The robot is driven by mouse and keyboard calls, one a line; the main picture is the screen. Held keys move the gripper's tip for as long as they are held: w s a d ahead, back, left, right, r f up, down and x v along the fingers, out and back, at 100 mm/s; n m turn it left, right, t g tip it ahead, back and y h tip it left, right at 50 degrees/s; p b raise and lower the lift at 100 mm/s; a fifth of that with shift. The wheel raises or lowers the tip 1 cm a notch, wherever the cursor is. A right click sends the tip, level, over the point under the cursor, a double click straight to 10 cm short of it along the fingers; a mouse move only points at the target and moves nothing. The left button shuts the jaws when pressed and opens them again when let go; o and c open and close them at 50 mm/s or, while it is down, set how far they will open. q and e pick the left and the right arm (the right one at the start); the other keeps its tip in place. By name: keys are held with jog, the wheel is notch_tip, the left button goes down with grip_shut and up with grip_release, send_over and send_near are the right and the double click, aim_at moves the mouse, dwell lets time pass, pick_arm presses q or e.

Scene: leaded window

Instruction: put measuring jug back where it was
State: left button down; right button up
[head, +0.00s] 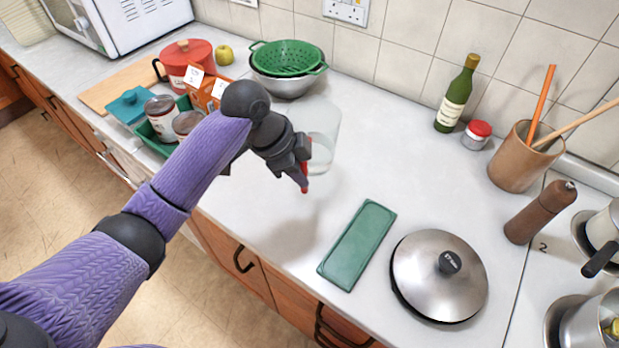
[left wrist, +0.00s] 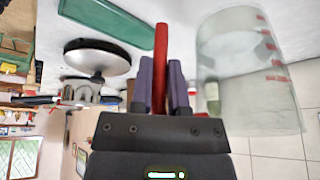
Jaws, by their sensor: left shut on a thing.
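The measuring jug (head: 325,130) is clear, with red marks on its wall. It is near the middle of the counter in the head view, partly hidden behind my left gripper (head: 303,172). In the left wrist view the jug (left wrist: 245,75) stands to the right of the fingers. My left gripper (left wrist: 160,85) is shut on a red bar, which looks like the jug's handle. The jug looks upright. A soft shadow lies on the counter below it, but I cannot tell how far its base is above the surface. My right gripper is not in view.
A green slab (head: 357,245) and a steel lid (head: 440,275) lie at the front. A green colander (head: 288,57) sits in a steel bowl behind the jug. A bottle (head: 457,95) and small jar (head: 476,135) stand right. A green tray (head: 160,146) holds tins at left.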

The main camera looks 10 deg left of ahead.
pick_arm(q)
notch_tip(320, 180, down, 6)
jog(key=shift+s+f+b, duration=0.15)
jog(key=shift+f+b, duration=0.1)
jog(key=shift+b, duration=0.45)
jog(key=shift+r, duration=0.1)
jog(key=c, duration=0.6)
grip_release()
jog(key=p+v, duration=0.3)
jog(key=v, duration=0.9)
jog(key=shift+a, duration=0.1)
